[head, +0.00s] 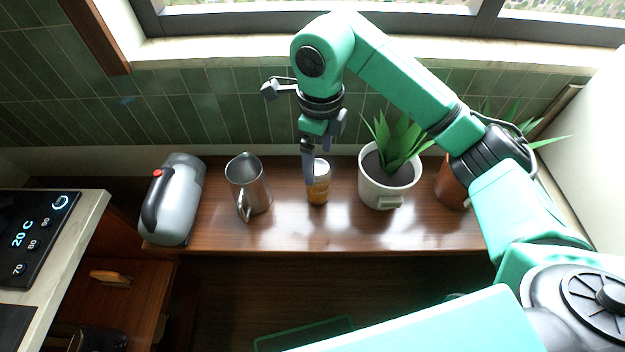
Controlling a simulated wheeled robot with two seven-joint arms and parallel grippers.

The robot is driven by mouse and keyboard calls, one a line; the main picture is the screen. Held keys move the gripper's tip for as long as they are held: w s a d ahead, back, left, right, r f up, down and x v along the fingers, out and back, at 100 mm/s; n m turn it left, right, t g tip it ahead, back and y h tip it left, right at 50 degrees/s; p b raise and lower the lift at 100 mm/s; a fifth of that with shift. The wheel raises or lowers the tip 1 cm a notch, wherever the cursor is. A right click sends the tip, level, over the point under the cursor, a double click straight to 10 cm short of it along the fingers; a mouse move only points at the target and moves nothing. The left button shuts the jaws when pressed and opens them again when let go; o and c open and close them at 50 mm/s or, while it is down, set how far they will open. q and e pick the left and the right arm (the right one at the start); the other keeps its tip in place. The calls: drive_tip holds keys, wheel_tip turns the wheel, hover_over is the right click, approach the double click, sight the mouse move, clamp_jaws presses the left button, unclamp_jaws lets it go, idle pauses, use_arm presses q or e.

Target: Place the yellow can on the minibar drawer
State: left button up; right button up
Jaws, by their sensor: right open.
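The yellow can (319,191) has an amber body and a silver top and stands upright on the wooden shelf. My right gripper (318,158) is open just above it. One dark finger reaches down over the can's left side and hides part of it; I cannot tell whether it touches. A wooden drawer front with a light handle (110,278) shows at the lower left, below the shelf. I cannot tell for sure that this is the minibar drawer. My left gripper is not in view.
A tiled wall is behind. A counter with a control panel (38,237) is at left.

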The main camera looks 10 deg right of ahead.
sight(317, 188)
drive_tip(key=f, duration=0.2)
drive_tip(key=f+p, duration=0.1)
drive_tip(key=f, duration=0.3)
drive_tip(key=shift+w+a+f, duration=0.25)
drive_tip(key=f, duration=0.1)
drive_tip(key=f+p, duration=0.2)
drive_tip(key=f, duration=0.1)
drive_tip(key=shift+s+d+f, duration=0.1)
drive_tip(key=shift+s+d, duration=0.2)
drive_tip(key=shift+d, duration=0.05)
drive_tip(key=shift+w+f, duration=0.1)
drive_tip(key=shift+f, duration=0.2)
drive_tip(key=shift+a, duration=0.15)
drive_tip(key=c, duration=0.7)
clamp_jaws()
